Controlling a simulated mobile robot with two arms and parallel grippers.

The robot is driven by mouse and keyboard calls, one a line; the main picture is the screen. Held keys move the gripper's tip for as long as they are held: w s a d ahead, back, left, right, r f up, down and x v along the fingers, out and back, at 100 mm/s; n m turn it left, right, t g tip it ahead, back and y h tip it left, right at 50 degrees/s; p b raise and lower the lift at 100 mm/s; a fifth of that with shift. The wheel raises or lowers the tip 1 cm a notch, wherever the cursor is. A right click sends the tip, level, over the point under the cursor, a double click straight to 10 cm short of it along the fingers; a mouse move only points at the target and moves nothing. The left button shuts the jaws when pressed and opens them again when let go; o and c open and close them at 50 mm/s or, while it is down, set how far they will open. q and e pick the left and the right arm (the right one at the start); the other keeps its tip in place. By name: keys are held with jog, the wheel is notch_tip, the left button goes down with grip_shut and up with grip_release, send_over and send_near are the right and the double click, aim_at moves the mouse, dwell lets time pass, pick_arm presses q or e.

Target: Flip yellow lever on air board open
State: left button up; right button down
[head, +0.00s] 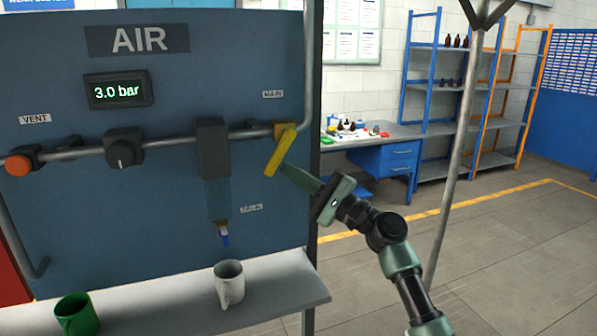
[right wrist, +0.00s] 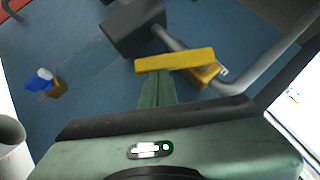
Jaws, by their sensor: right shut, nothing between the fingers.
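The yellow lever (head: 279,152) sits on a valve under the MAIN label, at the right end of the pipe on the blue AIR board (head: 190,70). It hangs down, slanting to the lower left. It also shows in the right wrist view (right wrist: 175,62), lying across the fingertips. My right gripper (head: 287,168) is shut and empty, its tips just right of the lever's lower half. In the right wrist view its closed fingers (right wrist: 157,80) reach up to the lever's edge; I cannot tell if they touch. My left gripper is not in view.
The display (head: 118,90) reads 3.0 bar. An orange knob (head: 18,165), a black knob (head: 124,147) and a grey block (head: 213,148) sit along the pipe. A white mug (head: 229,284) and a green mug (head: 76,314) stand on the shelf below. A pole (head: 455,170) rises at right.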

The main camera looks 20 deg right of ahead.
jog(key=shift+f, duration=0.1)
jog(key=shift+a+m+t+b, duration=0.25)
jog(key=shift+m+t+b, duration=0.15)
